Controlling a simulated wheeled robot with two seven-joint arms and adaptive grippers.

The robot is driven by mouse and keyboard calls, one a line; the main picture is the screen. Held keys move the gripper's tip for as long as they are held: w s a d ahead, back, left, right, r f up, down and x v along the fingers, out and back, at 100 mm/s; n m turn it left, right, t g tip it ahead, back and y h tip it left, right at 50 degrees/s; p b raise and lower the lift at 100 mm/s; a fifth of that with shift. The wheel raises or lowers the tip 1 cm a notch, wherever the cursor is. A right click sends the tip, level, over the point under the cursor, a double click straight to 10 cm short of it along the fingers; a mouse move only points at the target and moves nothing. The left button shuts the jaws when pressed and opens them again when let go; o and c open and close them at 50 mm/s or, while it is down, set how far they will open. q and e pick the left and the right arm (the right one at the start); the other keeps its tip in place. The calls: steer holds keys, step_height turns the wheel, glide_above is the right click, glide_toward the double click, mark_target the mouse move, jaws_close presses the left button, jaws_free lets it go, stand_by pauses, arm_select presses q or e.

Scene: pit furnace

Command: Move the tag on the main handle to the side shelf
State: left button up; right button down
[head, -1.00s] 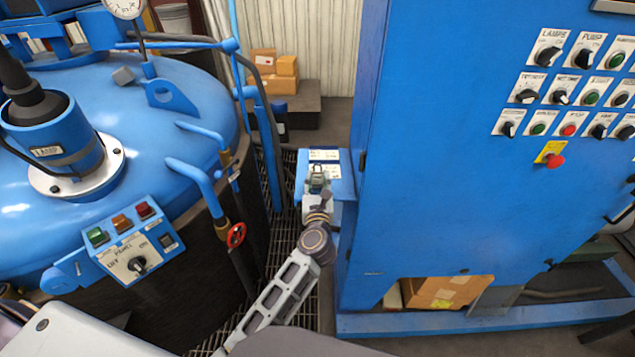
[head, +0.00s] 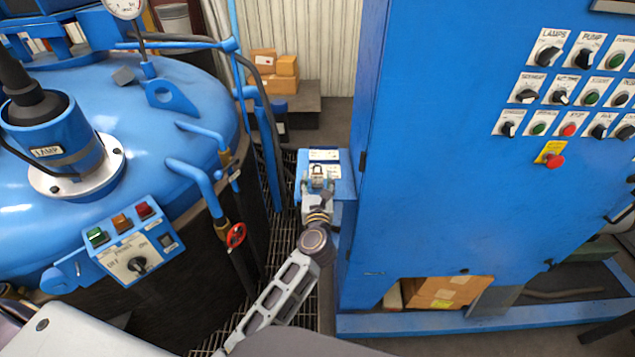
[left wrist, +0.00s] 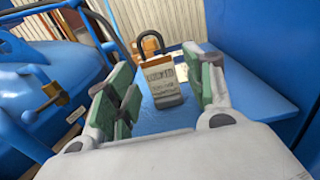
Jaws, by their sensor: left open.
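The tag (left wrist: 165,84), a pale lettered padlock-like block with a dark shackle, stands on the blue side shelf (left wrist: 252,88) in the left wrist view. In the head view the tag (head: 317,171) is small, on the shelf (head: 344,170) fixed to the blue cabinet's side. My left gripper (left wrist: 166,98) is open, with one green-padded finger on each side of the tag. Gaps show between the tag and both fingers. In the head view my left gripper (head: 317,184) is at the shelf's near part. My right gripper is out of view. I cannot tell which handle is the main handle.
The blue furnace lid (head: 190,95) with bent pipe handles (head: 195,180) and a red valve wheel (head: 236,235) is left of my arm. The tall blue cabinet (head: 430,170) stands close on the right. White labels (head: 324,155) lie at the shelf's back. Boxes (head: 275,70) stand beyond.

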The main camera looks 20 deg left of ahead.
arm_select(q)
steer(key=b+v, duration=0.2)
steer(key=v, duration=1)
stand_by(0.3)
steer(key=shift+w, duration=0.1)
stand_by(0.6)
